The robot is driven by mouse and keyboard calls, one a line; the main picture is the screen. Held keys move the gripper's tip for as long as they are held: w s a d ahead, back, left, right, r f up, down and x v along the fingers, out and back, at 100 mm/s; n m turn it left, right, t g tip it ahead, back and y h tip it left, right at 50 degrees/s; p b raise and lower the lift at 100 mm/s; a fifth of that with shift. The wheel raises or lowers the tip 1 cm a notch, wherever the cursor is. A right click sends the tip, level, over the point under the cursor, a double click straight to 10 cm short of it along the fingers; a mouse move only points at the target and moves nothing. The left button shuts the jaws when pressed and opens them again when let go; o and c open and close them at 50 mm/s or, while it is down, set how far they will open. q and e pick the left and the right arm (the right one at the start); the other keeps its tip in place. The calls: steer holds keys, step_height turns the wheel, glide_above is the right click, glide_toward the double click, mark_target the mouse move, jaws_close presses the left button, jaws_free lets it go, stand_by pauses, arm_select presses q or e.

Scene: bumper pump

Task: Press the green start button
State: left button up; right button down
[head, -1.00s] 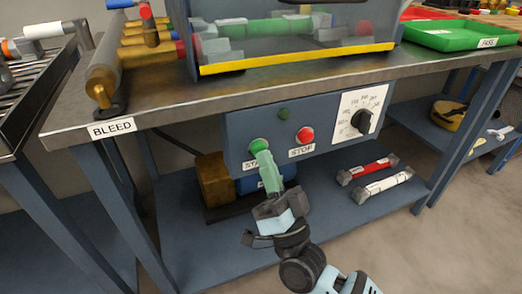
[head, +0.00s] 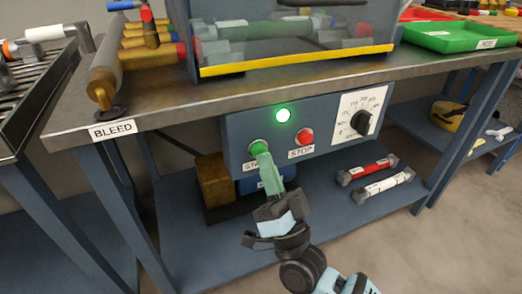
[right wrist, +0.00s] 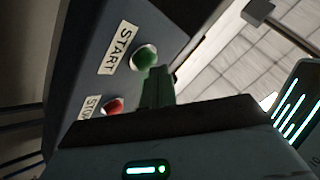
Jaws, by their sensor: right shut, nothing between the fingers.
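The green start button (head: 258,146) is on the front of a blue-grey control panel (head: 237,125) under the bench, above a partly hidden START label. My right gripper (head: 262,156) is shut and empty, with green-looking fingertips at the lower edge of the button. In the right wrist view the start button (right wrist: 145,57) shows just beyond the fingertips (right wrist: 158,72); I cannot tell whether they touch it. The round lamp (head: 283,115) above the buttons glows bright green. My left gripper is not in view.
The red stop button (head: 305,136) is close to the right of the start button. A dial (head: 361,122) is farther right. The bench top (head: 150,100) overhangs the panel. Red and white cylinders (head: 367,171) lie on the lower shelf (head: 330,205).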

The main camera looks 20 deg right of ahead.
steer(key=shift+s, duration=0.55)
steer(key=shift+s, duration=0.1)
steer(key=s+p, duration=0.2)
steer(key=s, duration=0.2)
steer(key=shift+s+d, duration=0.1)
steer(key=shift+s, duration=0.3)
stand_by(0.6)
